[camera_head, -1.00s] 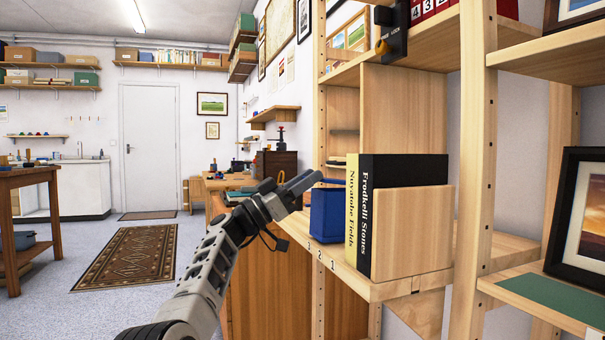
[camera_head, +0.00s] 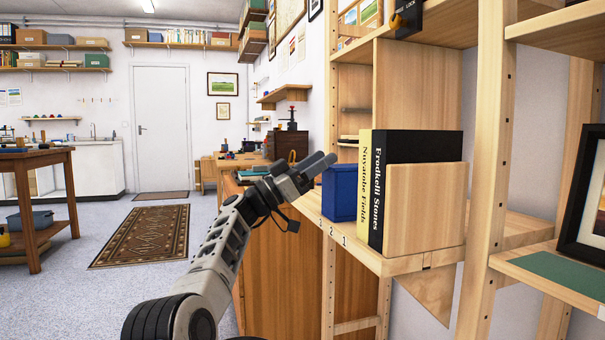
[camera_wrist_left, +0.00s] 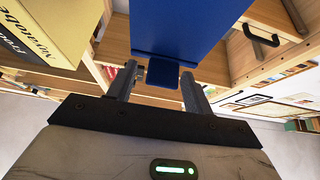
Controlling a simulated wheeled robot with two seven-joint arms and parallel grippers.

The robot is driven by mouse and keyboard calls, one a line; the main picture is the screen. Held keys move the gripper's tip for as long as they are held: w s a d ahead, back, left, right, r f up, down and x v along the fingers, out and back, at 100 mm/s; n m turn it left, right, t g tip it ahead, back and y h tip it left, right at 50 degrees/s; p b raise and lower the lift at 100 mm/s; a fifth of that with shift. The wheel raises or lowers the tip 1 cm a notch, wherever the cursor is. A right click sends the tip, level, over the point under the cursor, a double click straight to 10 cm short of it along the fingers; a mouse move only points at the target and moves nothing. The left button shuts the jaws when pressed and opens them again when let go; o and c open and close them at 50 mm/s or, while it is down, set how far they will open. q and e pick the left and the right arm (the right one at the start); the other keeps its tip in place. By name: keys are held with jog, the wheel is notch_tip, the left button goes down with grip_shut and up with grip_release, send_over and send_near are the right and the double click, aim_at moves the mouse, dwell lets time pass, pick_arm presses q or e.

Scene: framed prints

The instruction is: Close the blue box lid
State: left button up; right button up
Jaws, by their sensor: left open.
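The blue box (camera_head: 341,193) stands on the wooden shelf, just left of two upright books. Its lid appears down and level on top in the head view. In the left wrist view the blue box (camera_wrist_left: 190,28) fills the upper middle, with a small blue tab (camera_wrist_left: 163,73) sticking out between my fingers. My left gripper (camera_head: 323,162) is open, at the box's left side near its top edge; it also shows in the wrist view (camera_wrist_left: 158,80). I cannot tell whether a finger touches the box. My right gripper is out of view.
The yellow book (camera_head: 364,185) and black book (camera_head: 415,147) stand close right of the box, beside a wooden block (camera_head: 425,210). A shelf post (camera_head: 483,150) rises further right. Open floor with a patterned rug (camera_head: 145,235) lies to the left.

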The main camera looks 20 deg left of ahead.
pick_arm(q)
jog(key=p+v, duration=0.2)
jog(key=v, duration=1.4)
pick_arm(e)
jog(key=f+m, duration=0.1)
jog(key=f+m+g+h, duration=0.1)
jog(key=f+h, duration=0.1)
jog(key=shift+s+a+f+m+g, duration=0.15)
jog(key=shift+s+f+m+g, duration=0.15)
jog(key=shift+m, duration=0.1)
pick_arm(q)
jog(key=shift+w+d, duration=0.1)
jog(key=shift+w, duration=0.05)
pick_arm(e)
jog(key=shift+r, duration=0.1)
